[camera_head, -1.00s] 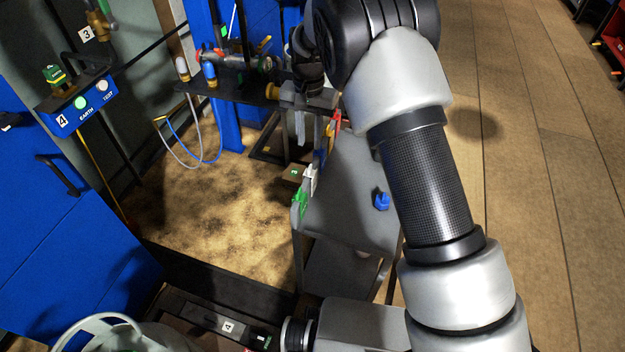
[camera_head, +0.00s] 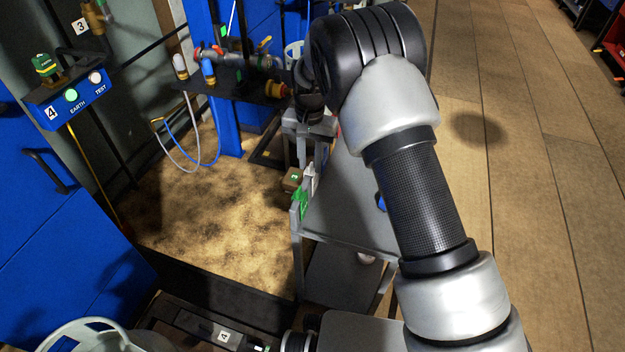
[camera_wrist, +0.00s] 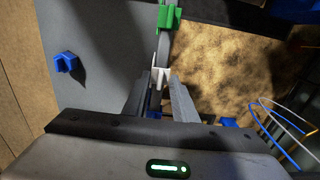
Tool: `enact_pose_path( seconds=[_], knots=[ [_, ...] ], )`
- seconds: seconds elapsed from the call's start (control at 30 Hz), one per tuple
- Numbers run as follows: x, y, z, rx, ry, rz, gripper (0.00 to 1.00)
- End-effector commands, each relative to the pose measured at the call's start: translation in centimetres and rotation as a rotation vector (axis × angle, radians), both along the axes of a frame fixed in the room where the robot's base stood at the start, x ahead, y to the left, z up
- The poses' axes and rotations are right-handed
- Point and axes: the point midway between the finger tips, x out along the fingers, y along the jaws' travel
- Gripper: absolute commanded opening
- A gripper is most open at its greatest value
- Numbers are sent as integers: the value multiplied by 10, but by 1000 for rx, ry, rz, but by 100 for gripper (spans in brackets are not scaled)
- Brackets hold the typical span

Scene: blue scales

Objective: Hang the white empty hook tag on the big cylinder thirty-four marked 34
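The white hook tag (camera_head: 310,183) hangs on the left rim of a grey cart (camera_head: 345,215), next to a green tag (camera_head: 299,203). In the wrist view, the white tag (camera_wrist: 160,76) sits on the rim just ahead of and between my fingertips, and the green tag (camera_wrist: 168,17) is farther along. My gripper (camera_head: 308,158) points down over that rim. In the wrist view, my gripper (camera_wrist: 158,95) has its two fingers apart, one on each side of the rim. I cannot tell whether they touch the tag. No cylinder marked 34 can be made out.
A blue block (camera_wrist: 65,62) lies on the cart top, mostly hidden by my arm in the head view. A valve bench (camera_head: 235,88) stands behind, with hoses. A blue cabinet (camera_head: 60,240) is at left. A pale ring-handled object (camera_head: 85,335) is at bottom left. Floor at right is clear.

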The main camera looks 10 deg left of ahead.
Motion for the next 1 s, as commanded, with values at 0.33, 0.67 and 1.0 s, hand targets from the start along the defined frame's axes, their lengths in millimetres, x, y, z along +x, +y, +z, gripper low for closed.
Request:
enact_pose_path(
  seconds=[0.33, 0.67, 1.0],
  knots=[
    [0, 0, 0, 0, 0, 0, 0],
    [0, 0, 5, 0, -1, 0, 0],
    [0, 0, 22, 1, -1, 0, 0]
  ],
)
